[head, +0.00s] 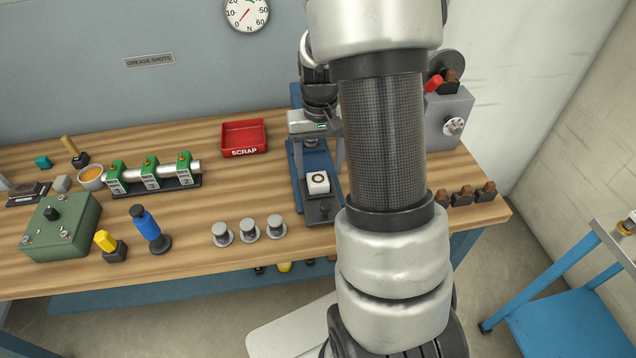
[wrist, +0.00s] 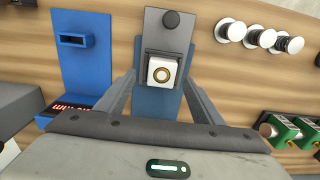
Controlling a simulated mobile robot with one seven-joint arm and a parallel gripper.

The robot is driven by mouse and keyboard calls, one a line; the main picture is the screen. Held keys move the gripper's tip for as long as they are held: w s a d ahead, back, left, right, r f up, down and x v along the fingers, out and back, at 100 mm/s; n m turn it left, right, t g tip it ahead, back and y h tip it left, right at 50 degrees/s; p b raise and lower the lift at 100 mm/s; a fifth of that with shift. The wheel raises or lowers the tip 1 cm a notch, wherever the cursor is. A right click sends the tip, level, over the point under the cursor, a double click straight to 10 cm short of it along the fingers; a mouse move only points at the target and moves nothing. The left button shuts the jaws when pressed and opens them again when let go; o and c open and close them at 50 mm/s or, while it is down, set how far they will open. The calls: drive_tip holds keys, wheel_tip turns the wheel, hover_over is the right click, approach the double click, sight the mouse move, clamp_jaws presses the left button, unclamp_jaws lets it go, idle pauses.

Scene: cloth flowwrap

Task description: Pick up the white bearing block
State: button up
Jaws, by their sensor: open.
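The white bearing block (head: 318,182) is a small white cube with a dark ring on its upper face. It sits on the dark grey plate of a blue fixture (head: 305,205) on the bench. My gripper (head: 317,158) is open, pointing down above and just behind the block in the head view. In the wrist view the block (wrist: 163,72) shows between my two spread fingers (wrist: 160,84), with gaps on both sides. I cannot tell how far the fingertips are above the block.
A red scrap tray (head: 243,137) stands behind left. Several grey knobbed pieces (head: 249,230) stand left of the fixture. A rack of green blocks on a shaft (head: 150,172) is further left. A grey machine (head: 450,120) stands right, behind my arm.

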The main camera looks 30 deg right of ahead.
sight(318, 178)
wheel_tip(318, 178, down, 4)
drive_tip(key=shift+w+a+r, duration=0.1)
drive_tip(key=shift+a+r, duration=0.05)
drive_tip(key=c, duration=1.3)
